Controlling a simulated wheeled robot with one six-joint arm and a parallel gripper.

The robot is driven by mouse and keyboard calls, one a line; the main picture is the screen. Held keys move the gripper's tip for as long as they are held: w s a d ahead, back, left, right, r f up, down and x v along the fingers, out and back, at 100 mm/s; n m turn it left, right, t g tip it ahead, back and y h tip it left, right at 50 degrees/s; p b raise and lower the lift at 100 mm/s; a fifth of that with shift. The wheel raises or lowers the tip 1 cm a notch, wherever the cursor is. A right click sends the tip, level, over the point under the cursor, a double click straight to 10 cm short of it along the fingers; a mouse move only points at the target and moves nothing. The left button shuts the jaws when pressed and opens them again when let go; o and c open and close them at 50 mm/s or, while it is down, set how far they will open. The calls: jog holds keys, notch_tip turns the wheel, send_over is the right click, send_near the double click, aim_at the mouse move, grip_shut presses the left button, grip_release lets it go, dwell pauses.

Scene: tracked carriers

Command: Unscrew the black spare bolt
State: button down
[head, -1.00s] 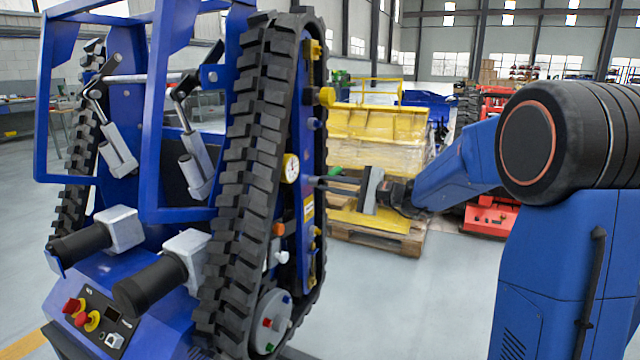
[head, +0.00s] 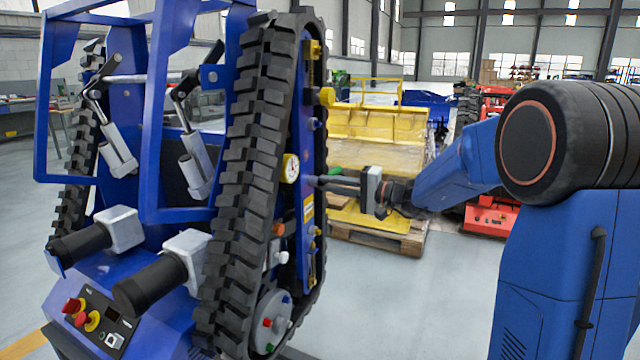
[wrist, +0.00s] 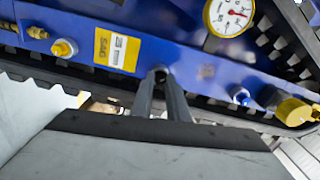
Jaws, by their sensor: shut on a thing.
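The black spare bolt (wrist: 161,72) shows as a small dark round head on the blue side panel (wrist: 185,62) in the wrist view. My gripper (wrist: 163,82) has its two dark fingers shut on it, tips close to the panel. There the bolt is too small and covered to make out.
A white dial gauge (head: 291,168) sits on the panel nearby, as does a yellow label (wrist: 117,50). Several coloured knobs stick out along it. The black track (head: 255,170) runs close by. A pallet (head: 380,238) stands behind my arm.

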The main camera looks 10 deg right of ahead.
jog(key=n, duration=0.9)
jog(key=shift+n, duration=0.3)
jog(key=shift+f, duration=0.1)
jog(key=c, duration=1.9)
grip_release()
jog(key=shift+o, duration=0.2)
